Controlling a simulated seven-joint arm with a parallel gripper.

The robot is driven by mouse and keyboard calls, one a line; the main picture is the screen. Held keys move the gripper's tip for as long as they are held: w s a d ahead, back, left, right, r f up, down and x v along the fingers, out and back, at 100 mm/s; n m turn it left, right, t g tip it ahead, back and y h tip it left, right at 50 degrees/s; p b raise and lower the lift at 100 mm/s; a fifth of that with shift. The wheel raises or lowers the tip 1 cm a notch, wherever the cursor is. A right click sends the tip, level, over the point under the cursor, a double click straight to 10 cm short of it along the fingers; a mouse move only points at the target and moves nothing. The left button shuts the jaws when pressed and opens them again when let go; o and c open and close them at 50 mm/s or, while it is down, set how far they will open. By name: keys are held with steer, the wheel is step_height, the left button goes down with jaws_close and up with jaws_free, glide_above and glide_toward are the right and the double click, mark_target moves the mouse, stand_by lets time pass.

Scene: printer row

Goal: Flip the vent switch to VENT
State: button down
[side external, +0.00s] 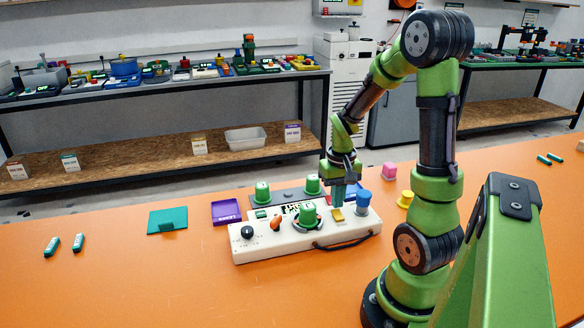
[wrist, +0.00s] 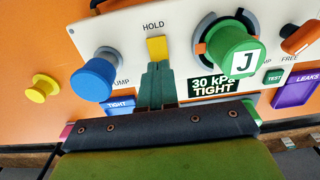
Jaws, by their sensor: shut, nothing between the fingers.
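A white control box (side external: 345,236) stands on the orange table. Its yellow switch (side external: 336,214) lies between a green knob and a blue knob; in the wrist view the switch (wrist: 157,48) sits just below the word HOLD. No VENT label is readable, and the panel below the switch is covered by my fingers. My gripper (side external: 338,204) points down over the box, its fingers closed together and empty. In the wrist view the fingertips (wrist: 157,67) are right at the switch's lower edge; I cannot tell whether they touch it.
The blue knob (wrist: 93,78) and the green knob marked J (wrist: 235,50) flank my fingers closely. A display (wrist: 213,86) reads 30 kPa TIGHT. An orange knob (side external: 275,224) and a black dial (side external: 247,231) are further left. A yellow piece (side external: 405,199) stands right of the box.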

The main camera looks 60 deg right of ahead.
steer(key=shift+f, duration=0.9)
steer(key=shift+r, duration=3.55)
steer(key=a+r+n+t, duration=0.1)
steer(key=a+r+t, duration=0.1)
steer(key=a+r, duration=0.2)
steer(key=a+r+n+t+y, duration=0.1)
steer(key=a+r, duration=0.3)
steer(key=a, duration=0.7)
steer(key=a+r+n+t+y, duration=0.1)
steer(key=a+r+n+t, duration=0.2)
steer(key=a, duration=0.4)
steer(key=shift+w+a+r+t, duration=0.35)
steer(key=shift+w+r+t, duration=0.05)
steer(key=shift+t, duration=0.2)
